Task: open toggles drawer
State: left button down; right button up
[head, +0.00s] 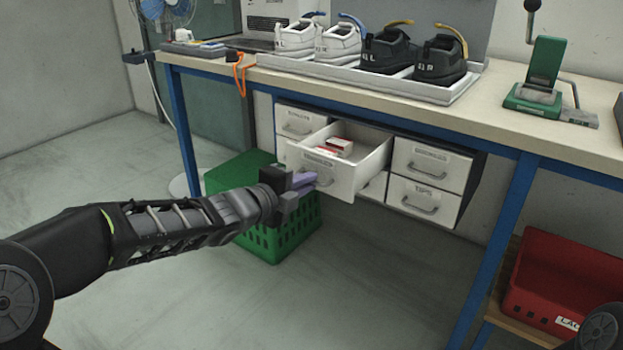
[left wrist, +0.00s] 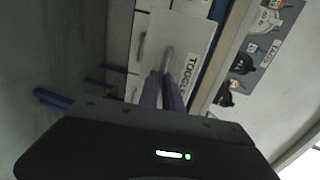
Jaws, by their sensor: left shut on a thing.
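The toggles drawer (head: 343,182) is a white drawer under the workbench, pulled out from its cabinet. Small red and white boxes (head: 335,147) lie in it. In the left wrist view its front (left wrist: 200,45) carries a label reading TOGGLES. My left gripper (head: 306,181) is at the drawer front, its purple fingers shut on the metal handle (head: 325,183). In the left wrist view the fingers (left wrist: 164,88) close around the handle (left wrist: 167,57). My right gripper is out of view.
Closed drawers (head: 433,165) flank the open one. A green crate (head: 270,243) stands on the floor behind my left gripper. A red crate (head: 570,285) sits on a low shelf at right. A tray (head: 370,77) of shoes stands on the bench (head: 500,112).

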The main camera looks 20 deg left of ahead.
pick_arm(q)
jog(key=shift+s+a, duration=0.2)
jog(key=shift+s, duration=0.25)
jog(key=c, duration=1.5)
grip_release()
jog(key=p+v, duration=0.3)
jog(key=v, duration=0.4)
jog(key=shift+s, duration=0.35)
